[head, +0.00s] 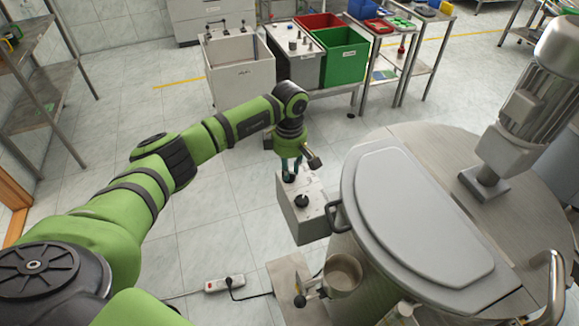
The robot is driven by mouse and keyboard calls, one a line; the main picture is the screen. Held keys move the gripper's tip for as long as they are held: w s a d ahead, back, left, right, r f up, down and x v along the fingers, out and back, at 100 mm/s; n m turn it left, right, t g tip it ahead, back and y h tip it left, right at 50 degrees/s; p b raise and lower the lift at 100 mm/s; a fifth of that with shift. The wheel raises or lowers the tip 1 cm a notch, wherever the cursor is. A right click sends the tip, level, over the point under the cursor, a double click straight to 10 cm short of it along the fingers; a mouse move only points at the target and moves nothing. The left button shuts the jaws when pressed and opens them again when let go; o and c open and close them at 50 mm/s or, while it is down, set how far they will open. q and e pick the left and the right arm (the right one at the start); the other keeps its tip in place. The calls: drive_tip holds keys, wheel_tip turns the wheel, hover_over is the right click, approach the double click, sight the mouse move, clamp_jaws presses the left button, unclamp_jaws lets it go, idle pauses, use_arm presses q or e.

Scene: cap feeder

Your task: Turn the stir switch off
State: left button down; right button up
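A grey control box (311,226) stands beside the big steel vessel, left of its handle. A black knob (302,201) sits on the near part of its top. My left gripper (290,175) points down at the far part of the box top, where a second dark knob-like part is mostly hidden by the fingers. I cannot tell whether the fingers touch it or how far they are apart. No label shows which knob is the stir switch, and its setting is too small to read. My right gripper is not in view.
The steel vessel (368,268) with a grey lid (420,215) and a motor (540,100) fills the right. A side handle (336,217) juts out near the box. A power strip (224,284) lies on the floor. Bins, including a green one (343,62), stand behind.

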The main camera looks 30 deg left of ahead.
use_arm(q)
drive_tip(key=shift+f+n+b, duration=0.1)
drive_tip(key=shift+n+b, duration=0.7)
drive_tip(key=shift+n, duration=0.4)
drive_tip(key=n+b, duration=0.2)
drive_tip(key=n, duration=0.3)
drive_tip(key=shift+a, duration=0.15)
drive_tip(key=n+b, duration=0.2)
drive_tip(key=n, duration=0.3)
drive_tip(key=shift+s+n, duration=0.15)
drive_tip(key=shift+n, duration=0.25)
drive_tip(key=n+b, duration=0.1)
drive_tip(key=n, duration=0.3)
drive_tip(key=shift+s+n, duration=0.1)
drive_tip(key=shift+n, duration=0.2)
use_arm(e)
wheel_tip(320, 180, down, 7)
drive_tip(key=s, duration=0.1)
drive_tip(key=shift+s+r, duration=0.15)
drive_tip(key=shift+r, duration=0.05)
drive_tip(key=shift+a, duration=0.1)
use_arm(q)
drive_tip(key=c, duration=1.1)
unclamp_jaws()
